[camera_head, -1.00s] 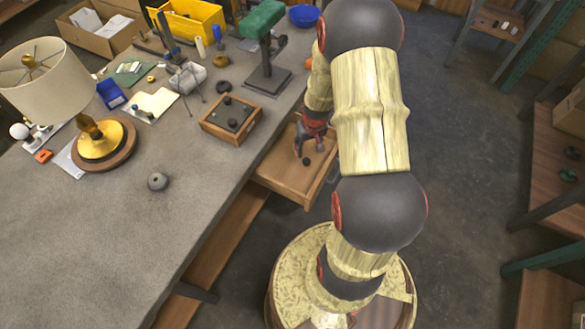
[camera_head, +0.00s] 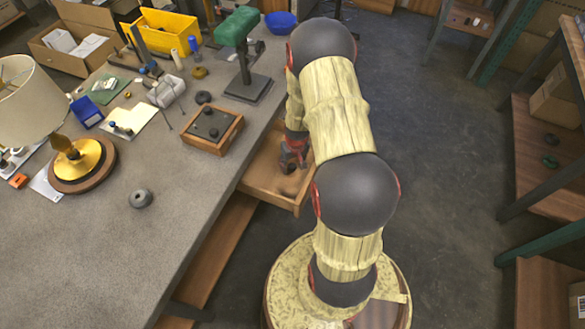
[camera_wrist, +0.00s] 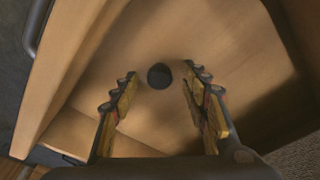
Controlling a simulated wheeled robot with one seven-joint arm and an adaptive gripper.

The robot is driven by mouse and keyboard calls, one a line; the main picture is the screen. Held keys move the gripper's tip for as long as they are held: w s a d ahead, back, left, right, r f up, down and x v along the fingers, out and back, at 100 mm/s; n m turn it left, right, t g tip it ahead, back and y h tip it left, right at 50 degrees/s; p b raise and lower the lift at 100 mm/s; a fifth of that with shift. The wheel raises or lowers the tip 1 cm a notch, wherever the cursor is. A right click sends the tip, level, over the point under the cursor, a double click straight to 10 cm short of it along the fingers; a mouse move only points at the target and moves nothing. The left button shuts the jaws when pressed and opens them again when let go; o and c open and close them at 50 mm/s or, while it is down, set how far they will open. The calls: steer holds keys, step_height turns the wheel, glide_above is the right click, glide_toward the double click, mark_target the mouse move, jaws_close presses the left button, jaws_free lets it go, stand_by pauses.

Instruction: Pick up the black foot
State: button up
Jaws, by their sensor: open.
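The black foot (camera_wrist: 159,76) is a small dark round piece on the wooden floor of the open drawer (camera_head: 257,181). In the wrist view it lies between and slightly beyond the fingertips of my gripper (camera_wrist: 160,88). My gripper is open, with one finger on each side of the foot and visible gaps between. In the head view my gripper (camera_head: 291,163) is down in the drawer, and the foot is hard to make out beside it.
The drawer walls (camera_wrist: 63,75) stand close around my gripper. The grey workbench (camera_head: 150,240) is beside it. On it are a wooden tray (camera_head: 222,143) with small dark parts, a dark ring-like part (camera_head: 141,198), a lamp (camera_head: 82,160) and a green-topped stand (camera_head: 247,88).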

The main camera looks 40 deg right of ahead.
steer(key=shift+c, duration=0.6)
steer(key=c, duration=0.8)
steer(key=shift+r, duration=0.15)
